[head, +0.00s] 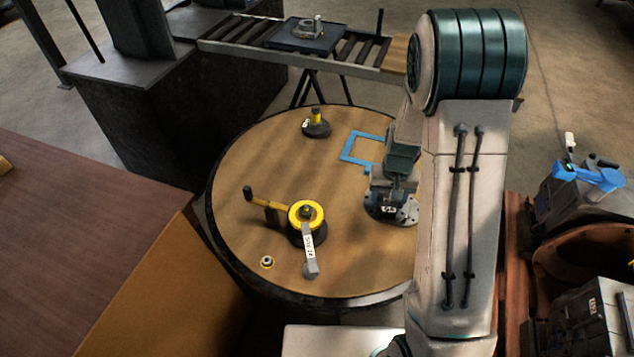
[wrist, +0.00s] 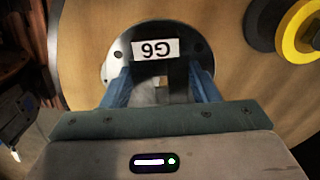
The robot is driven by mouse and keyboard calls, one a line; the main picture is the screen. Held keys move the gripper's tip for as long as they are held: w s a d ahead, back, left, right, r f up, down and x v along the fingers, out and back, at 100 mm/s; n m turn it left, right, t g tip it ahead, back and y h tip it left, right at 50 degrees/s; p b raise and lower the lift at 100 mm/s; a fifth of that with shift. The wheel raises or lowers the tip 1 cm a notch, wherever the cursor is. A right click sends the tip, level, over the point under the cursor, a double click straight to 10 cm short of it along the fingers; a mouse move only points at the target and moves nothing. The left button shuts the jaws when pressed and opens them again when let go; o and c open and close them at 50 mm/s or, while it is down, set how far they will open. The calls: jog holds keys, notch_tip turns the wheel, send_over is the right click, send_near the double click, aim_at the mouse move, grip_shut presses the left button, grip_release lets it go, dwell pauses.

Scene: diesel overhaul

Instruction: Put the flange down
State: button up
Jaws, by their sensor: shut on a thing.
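The flange (head: 381,208) is a dark grey round plate with bolt holes and a white label, on or just above the right part of the round wooden table (head: 240,165). In the wrist view the flange (wrist: 178,62) shows its label, "G6", upside down. My gripper (wrist: 160,88) has its two blue fingers on either side of the flange's middle and is shut on it. In the head view my gripper (head: 392,188) is partly hidden by my arm. I cannot tell whether the flange touches the table.
A blue square outline (head: 350,147) lies behind the flange. A yellow-and-black tool (head: 306,214) with a labelled handle stands left of it. A small dark base with a yellow post (head: 316,124) stands at the back. A roller conveyor (head: 250,38) holds a tray.

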aim_at(403, 220)
jog(key=s+d+m+b, duration=0.1)
jog(key=s+d+b, duration=0.1)
jog(key=b, duration=0.1)
jog(key=s+d+m+b, duration=0.1)
jog(key=s+m+b, duration=0.1)
jog(key=s, duration=0.1)
jog(key=shift+d+b, duration=0.4)
jog(key=s+d+m+b, duration=0.35)
jog(key=s+b, duration=0.25)
jog(key=s, duration=0.2)
jog(key=shift+m, duration=0.35)
jog(key=w+a+f, duration=0.2)
jog(key=a, duration=0.1)
jog(key=w+a+f, duration=0.3)
jog(key=w+a+f+b, duration=0.1)
jog(key=w+a+f, duration=0.1)
jog(key=a, duration=0.1)
jog(key=shift+w+f, duration=0.15)
jog(key=shift+f+b, duration=0.55)
jog(key=shift+f, duration=1.45)
jog(key=shift+f, duration=0.15)
jog(key=o, duration=1.4)
